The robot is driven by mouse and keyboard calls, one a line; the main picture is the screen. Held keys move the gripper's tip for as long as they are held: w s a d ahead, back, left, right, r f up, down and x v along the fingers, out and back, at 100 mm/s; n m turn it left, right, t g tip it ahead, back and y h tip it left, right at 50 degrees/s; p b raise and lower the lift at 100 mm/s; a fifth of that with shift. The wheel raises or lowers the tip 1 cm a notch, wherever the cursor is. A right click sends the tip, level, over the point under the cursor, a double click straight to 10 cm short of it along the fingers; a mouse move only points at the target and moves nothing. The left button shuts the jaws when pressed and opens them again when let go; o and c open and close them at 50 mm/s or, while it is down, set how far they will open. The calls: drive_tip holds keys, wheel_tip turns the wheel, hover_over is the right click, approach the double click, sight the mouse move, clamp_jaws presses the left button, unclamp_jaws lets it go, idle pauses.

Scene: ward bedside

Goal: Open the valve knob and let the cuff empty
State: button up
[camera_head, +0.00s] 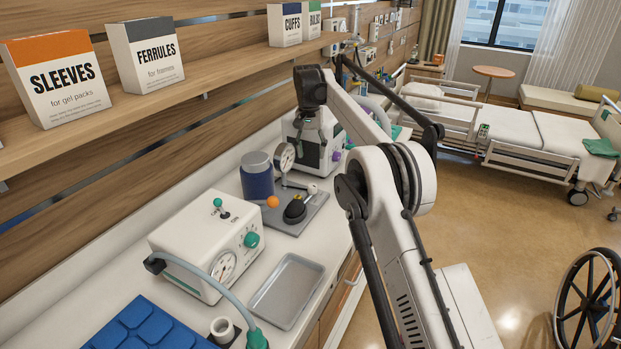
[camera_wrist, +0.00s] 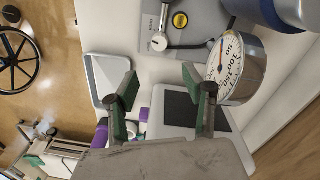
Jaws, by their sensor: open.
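A dark bulb (camera_head: 295,209) with a yellow mark lies on a grey base plate (camera_head: 291,224). A small pale knob (camera_head: 312,189) sits near the plate's far right edge, and shows at the end of a dark tube in the wrist view (camera_wrist: 158,42). The gauge dial (camera_wrist: 229,62) is in the wrist view; its needle is hard to read. My gripper (camera_wrist: 158,92) is open and empty, apart from knob and gauge. In the head view its fingers partly blend into the monitor behind.
A white monitor box (camera_head: 300,131) stands behind the plate. Nearer are a white pump box (camera_head: 188,242) with a hose and a metal tray (camera_head: 273,307). Another shallow tray (camera_wrist: 94,68) shows in the wrist view. A shelf (camera_head: 200,85) overhangs the left.

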sight(312, 185)
drive_tip(key=f, duration=0.6)
drive_tip(key=f+p, duration=0.1)
drive_tip(key=f, duration=0.6)
drive_tip(key=shift+s+d+f, duration=0.2)
drive_tip(key=shift+f, duration=0.1)
drive_tip(key=shift+c, duration=0.3)
clamp_jaws()
drive_tip(key=shift+f+m+b, duration=0.1)
drive_tip(key=shift+m+b, duration=0.75)
drive_tip(key=shift+m, duration=0.15)
drive_tip(key=shift+m+b, duration=1.15)
drive_tip(key=shift+m, duration=0.75)
